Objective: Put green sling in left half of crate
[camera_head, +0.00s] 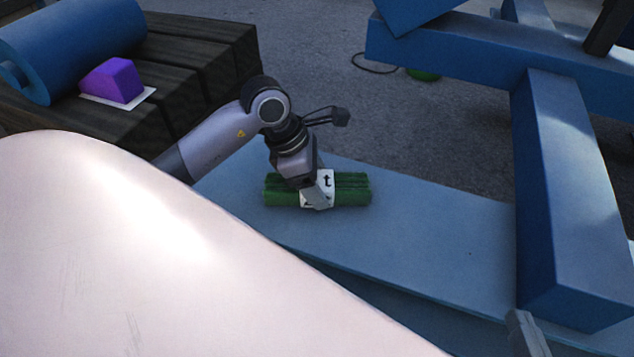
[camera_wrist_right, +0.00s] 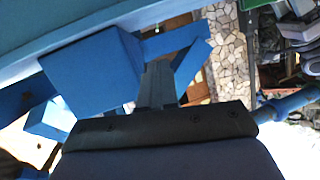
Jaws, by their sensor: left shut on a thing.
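I cannot make out a crate in either view.
The blue bench top (camera_head: 420,235) is clear right of the sling. Blue beams (camera_head: 565,190) rise at the right. Dark wooden slats (camera_head: 205,50) at the upper left carry a purple block (camera_head: 112,80) and a blue cylinder (camera_head: 75,45). A large pale surface blocks the lower left.

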